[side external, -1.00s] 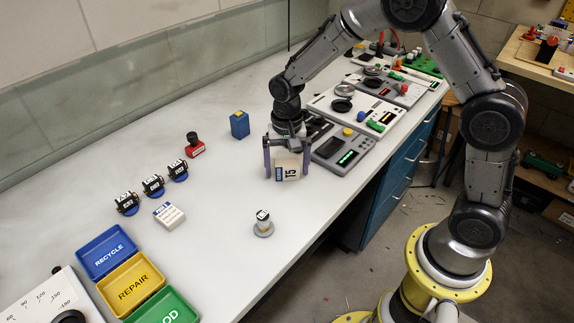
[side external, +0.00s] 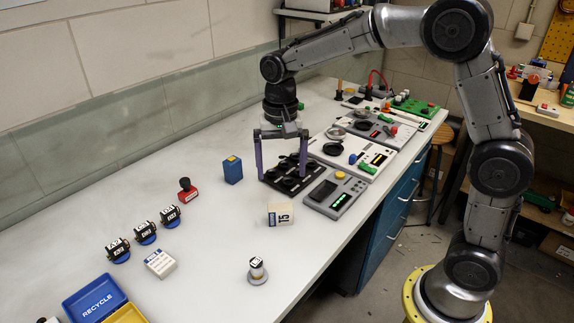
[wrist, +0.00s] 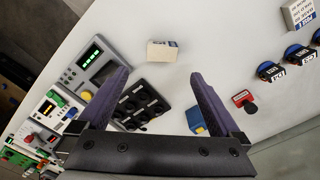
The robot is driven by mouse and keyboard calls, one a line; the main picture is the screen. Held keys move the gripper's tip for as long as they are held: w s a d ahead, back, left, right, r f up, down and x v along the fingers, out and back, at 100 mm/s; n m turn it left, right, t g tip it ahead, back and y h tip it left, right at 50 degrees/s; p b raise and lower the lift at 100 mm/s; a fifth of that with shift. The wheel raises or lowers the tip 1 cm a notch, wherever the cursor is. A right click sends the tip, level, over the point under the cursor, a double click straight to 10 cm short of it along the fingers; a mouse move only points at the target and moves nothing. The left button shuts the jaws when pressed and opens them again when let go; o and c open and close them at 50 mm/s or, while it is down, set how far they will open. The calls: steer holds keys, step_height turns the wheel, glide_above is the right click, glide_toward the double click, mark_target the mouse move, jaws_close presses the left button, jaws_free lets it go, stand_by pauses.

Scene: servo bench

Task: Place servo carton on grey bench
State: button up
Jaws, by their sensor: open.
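A white carton with a blue patch and the number 15 (side external: 280,214) stands on the pale grey bench (side external: 215,262), left of the grey display panel. It also shows in the wrist view (wrist: 162,51), beyond my fingertips. My gripper (side external: 279,178) is open and empty, with its fingers pointing down over the black tray, behind and above the carton. In the wrist view my gripper (wrist: 163,80) shows its two purple fingers spread wide. A second, similar white carton (side external: 160,263) lies on the bench at lower left.
A black tray of round cups (side external: 290,172) and a grey panel with a green display (side external: 337,194) sit near the carton. A blue box (side external: 233,170), red stamp (side external: 187,190), several servos (side external: 145,232) and blue bin (side external: 96,300) stand leftward. Bench around the carton is clear.

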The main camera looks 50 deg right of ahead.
steer(key=s+d+r+n+t, duration=0.1)
steer(key=s+r+n+t, duration=0.1)
steer(key=s, duration=0.9)
steer(key=s+d+r+n+t, duration=0.1)
steer(key=s+r+n+t, duration=0.2)
steer(key=s, duration=0.9)
steer(key=r+n, duration=0.1)
steer(key=n, duration=0.2)
steer(key=shift+s+d+r, duration=0.15)
steer(key=shift+s+f+n+t, duration=0.25)
steer(key=shift+s+n+t, duration=0.05)
steer(key=shift+s+n, duration=0.1)
steer(key=c, duration=0.4)
steer(key=shift+w, duration=0.15)
